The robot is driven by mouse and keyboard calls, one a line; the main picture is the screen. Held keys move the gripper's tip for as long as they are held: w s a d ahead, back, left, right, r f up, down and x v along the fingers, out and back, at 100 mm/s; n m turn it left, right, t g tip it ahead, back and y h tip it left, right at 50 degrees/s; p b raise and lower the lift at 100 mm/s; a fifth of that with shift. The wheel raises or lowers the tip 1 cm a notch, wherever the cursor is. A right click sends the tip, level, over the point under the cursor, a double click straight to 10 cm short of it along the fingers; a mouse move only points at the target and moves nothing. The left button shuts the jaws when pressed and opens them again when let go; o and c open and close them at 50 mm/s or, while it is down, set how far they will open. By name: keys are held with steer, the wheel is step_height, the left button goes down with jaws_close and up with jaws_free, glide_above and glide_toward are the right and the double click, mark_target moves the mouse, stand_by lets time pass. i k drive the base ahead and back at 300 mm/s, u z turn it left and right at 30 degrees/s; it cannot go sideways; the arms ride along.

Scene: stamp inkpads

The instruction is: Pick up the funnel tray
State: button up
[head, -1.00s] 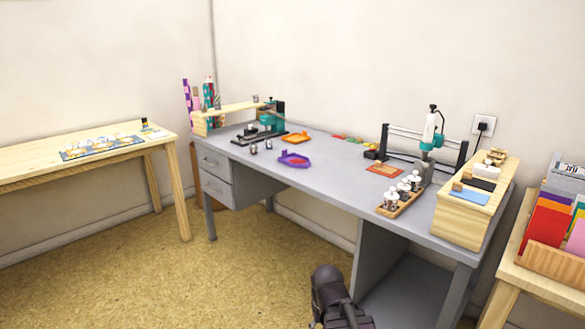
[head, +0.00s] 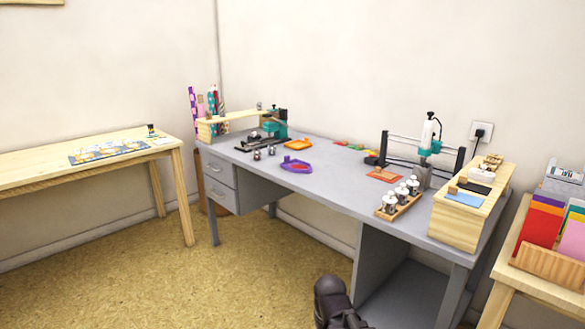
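Two small shallow trays lie on the grey desk (head: 330,178). A purple one (head: 296,166) with red contents has a pointed end and sits near the desk's front edge, left of centre. An orange one (head: 298,145) lies just behind it. I cannot tell for sure which is the funnel tray; the purple one's shape resembles a funnel. Both lie flat and nothing touches them. A dark part of my arm shows at the bottom of the head view, below and in front of the desk, well away from both trays. My gripper's fingers cannot be seen.
Small metal-topped pieces (head: 264,153) and a teal press (head: 272,128) stand left of the trays. A wooden rack of bottles (head: 399,208), another press (head: 428,138) and a wooden box (head: 468,219) stand to the right. The floor before the desk is clear.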

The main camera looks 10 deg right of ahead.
mark_target(295, 166)
steer(key=z, duration=0.05)
steer(key=i, duration=1)
steer(key=u, duration=0.05)
